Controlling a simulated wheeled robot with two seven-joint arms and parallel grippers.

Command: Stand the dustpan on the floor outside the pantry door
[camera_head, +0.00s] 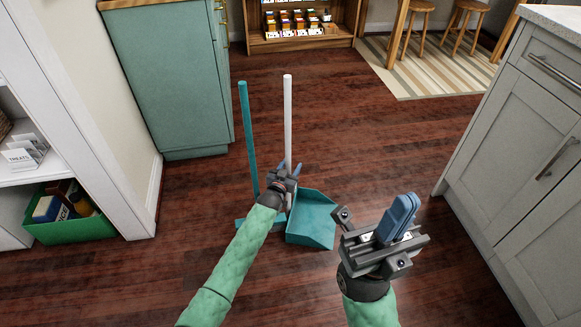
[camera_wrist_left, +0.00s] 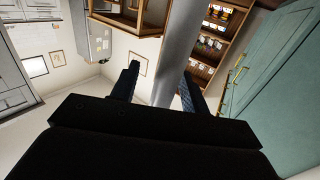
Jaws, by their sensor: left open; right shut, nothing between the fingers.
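The dustpan (camera_head: 311,217) has a teal pan and a tall white handle (camera_head: 287,115). It stands upright with its pan on the wooden floor, in the middle of the head view. My left gripper (camera_head: 287,168) is open, low on the handle, with a finger on each side. The left wrist view shows the handle (camera_wrist_left: 176,60) between the spread fingers; contact cannot be told. My right gripper (camera_head: 398,220) is shut and empty, in the right foreground. The pantry's white frame (camera_head: 100,150) is at the left; a door panel cannot be made out.
A broom with a teal handle (camera_head: 248,135) stands just left of the dustpan. White shelves with a green bin (camera_head: 70,232) are at the left. A teal cabinet (camera_head: 170,85) is behind, and a grey cabinet (camera_head: 520,140) is at the right. The floor beyond is clear.

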